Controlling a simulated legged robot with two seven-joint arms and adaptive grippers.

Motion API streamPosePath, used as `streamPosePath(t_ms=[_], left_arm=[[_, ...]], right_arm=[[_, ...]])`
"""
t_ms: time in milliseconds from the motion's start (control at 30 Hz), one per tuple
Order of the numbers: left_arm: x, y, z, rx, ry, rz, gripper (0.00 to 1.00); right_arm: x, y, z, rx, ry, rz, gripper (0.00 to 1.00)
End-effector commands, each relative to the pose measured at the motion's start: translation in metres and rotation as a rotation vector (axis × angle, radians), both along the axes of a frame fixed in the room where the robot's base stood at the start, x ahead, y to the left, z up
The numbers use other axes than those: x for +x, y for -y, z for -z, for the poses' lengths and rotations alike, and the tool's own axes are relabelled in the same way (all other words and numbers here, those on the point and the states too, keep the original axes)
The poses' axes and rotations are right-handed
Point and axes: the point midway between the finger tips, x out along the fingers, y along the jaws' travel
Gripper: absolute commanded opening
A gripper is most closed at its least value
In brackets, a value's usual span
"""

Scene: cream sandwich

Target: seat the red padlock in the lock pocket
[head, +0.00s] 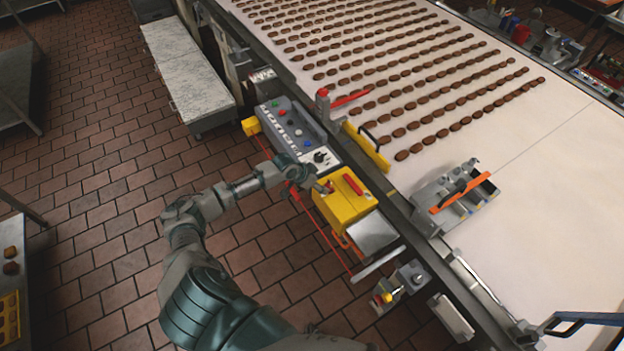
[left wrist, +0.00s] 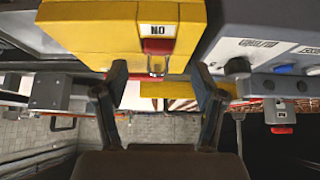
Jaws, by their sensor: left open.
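A small red piece (left wrist: 157,47), which looks like the red padlock, sits at the face of the yellow box (left wrist: 100,35) under a label reading ON upside down. A shiny part shows at its lower end. In the head view a red spot (head: 329,186) shows on the yellow box (head: 337,207) at my fingertips. My left gripper (head: 321,188) is open. In the left wrist view its fingers (left wrist: 159,72) stand apart on either side of the red piece, without visible contact. I cannot make out the lock pocket for certain.
A grey control panel (head: 287,127) adjoins the yellow box, which has a red lever (head: 352,184) on top. The conveyor (head: 420,85) with rows of brown sandwiches runs behind. A grey block with a red end (left wrist: 282,130) is at right in the wrist view. Tiled floor (head: 100,210) lies open at left.

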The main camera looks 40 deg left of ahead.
Motion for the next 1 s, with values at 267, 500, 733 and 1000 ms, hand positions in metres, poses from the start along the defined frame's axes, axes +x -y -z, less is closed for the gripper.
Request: streamPosePath(t_ms=[267,500,733,1000], left_arm=[[-0.028,-0.013,-0.043,0.002,-0.002,0.0,0.7],[-0.035,-0.015,-0.055,0.0,-0.003,0.001,0.7],[-0.035,-0.015,-0.055,0.0,-0.002,0.001,0.7],[-0.035,-0.014,-0.054,-0.001,-0.003,0.003,0.7]], right_arm=[[0.0,0.0,0.0,0.0,-0.001,0.0,0.0],[0.0,0.0,0.0,0.001,-0.001,0.0,0.0],[0.0,0.0,0.0,-0.001,-0.001,-0.001,0.0],[0.0,-0.001,0.0,0.0,-0.001,0.001,0.0]])
